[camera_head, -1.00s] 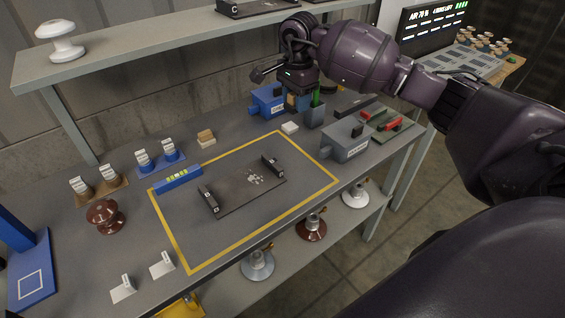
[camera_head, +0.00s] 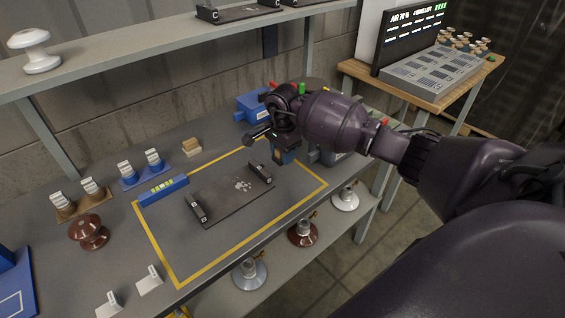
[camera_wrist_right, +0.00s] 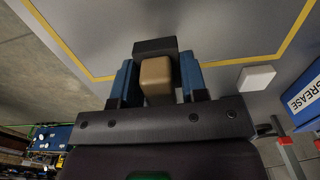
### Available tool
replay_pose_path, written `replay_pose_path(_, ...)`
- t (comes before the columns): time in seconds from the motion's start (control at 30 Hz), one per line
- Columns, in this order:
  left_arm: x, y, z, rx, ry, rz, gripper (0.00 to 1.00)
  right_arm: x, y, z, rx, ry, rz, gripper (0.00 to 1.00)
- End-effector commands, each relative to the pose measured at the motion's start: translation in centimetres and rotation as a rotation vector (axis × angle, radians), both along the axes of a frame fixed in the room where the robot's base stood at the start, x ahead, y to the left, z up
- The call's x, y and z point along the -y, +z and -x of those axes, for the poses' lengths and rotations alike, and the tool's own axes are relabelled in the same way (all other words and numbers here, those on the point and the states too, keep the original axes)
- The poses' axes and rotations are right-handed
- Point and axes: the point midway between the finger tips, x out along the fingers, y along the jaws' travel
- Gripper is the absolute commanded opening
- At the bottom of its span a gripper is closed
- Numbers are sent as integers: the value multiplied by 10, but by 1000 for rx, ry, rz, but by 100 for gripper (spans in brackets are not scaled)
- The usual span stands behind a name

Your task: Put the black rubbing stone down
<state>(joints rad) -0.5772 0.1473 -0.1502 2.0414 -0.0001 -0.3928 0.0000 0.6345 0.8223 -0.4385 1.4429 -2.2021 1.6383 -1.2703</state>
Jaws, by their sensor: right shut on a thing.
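The black rubbing stone (camera_wrist_right: 155,46) has a black block and a tan handle, seen in the right wrist view. My right gripper (camera_wrist_right: 157,78) is shut on the handle between its blue fingers. In the head view my right gripper (camera_head: 286,154) hangs near the far right part of the yellow-outlined area (camera_head: 312,198), right of the dark plate (camera_head: 220,206). The stone is mostly hidden there by the gripper. I cannot tell whether it touches the bench. My left gripper is not in view.
A white block (camera_wrist_right: 257,78) and a box marked GREASE (camera_wrist_right: 308,97) lie close right in the wrist view. A blue bar (camera_head: 163,190) and a brown insulator (camera_head: 89,232) are at left. Bench inside the outline's near part is clear.

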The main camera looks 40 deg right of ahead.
Motion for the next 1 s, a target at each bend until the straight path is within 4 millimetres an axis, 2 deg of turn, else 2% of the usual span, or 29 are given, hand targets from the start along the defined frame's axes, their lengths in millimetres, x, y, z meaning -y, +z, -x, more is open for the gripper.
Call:
replay_pose_path(0.2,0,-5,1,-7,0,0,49,-1,-32,1,-5,-1,-3,21)
replay_pose_path(0.27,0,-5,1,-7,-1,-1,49,-1,-37,1,-3,-1,-2,21)
replay_pose_path(0.7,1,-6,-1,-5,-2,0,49,0,-43,0,-2,0,0,21)
replay_pose_path(0.73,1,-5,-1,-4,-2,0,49,0,-42,1,-2,0,0,45)
replay_pose_path(0.8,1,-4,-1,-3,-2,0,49,0,-41,0,-1,0,0,55)
replay_pose_path(0.87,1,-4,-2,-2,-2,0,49,0,-41,0,-1,0,-1,64)
replay_pose_path(1.0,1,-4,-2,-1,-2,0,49,0,-41,0,-1,0,-1,66)
